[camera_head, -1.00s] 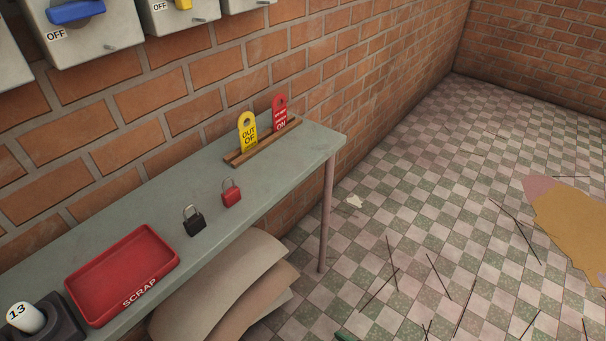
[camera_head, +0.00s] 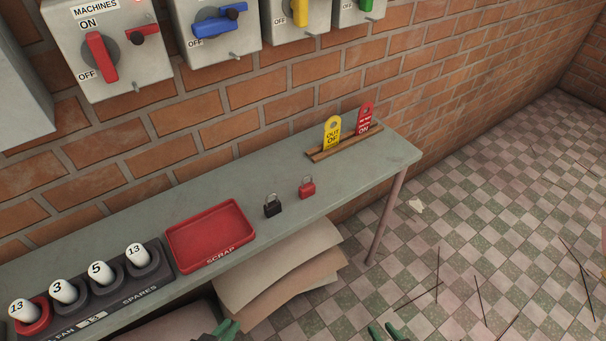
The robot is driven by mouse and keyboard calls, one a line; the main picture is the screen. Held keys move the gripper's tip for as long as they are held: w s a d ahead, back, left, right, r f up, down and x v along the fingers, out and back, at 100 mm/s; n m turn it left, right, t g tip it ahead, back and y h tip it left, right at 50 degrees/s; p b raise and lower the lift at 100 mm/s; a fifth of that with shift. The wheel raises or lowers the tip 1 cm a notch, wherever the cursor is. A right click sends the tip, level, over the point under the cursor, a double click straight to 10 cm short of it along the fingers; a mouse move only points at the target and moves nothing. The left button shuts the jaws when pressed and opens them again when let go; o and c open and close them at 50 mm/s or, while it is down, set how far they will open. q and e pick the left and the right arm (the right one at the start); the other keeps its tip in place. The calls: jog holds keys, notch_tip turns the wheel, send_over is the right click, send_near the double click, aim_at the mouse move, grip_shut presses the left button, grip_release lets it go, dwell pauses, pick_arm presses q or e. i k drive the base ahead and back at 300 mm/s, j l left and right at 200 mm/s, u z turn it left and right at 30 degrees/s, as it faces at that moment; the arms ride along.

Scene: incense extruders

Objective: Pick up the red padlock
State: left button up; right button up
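The red padlock (camera_head: 307,188) stands on the grey-green bench (camera_head: 115,218), with its shackle up. A black padlock (camera_head: 272,206) stands just to its left, apart from it. My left gripper (camera_head: 227,329) shows as green fingertips at the bottom edge, below the bench front and well away from the red padlock. Whether it is open is unclear. My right gripper (camera_head: 386,331) shows two green fingertips with a gap between them at the bottom edge, over the floor. Nothing shows between them.
A red scrap tray (camera_head: 246,217) lies left of the padlocks. A dark spares rack (camera_head: 160,272) holds numbered white cylinders. A wooden holder (camera_head: 348,146) with yellow and red tags stands at the back. Switch boxes (camera_head: 145,72) hang above. Brown sheets (camera_head: 285,270) stick out below the bench.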

aim_at(306, 191)
jog(key=i+l+u, duration=0.1)
jog(key=u, duration=0.35)
jog(key=l+u, duration=0.4)
jog(key=i+l+u, duration=0.15)
jog(key=l, duration=0.3)
jog(key=l+u, duration=0.2)
jog(key=l, duration=0.25)
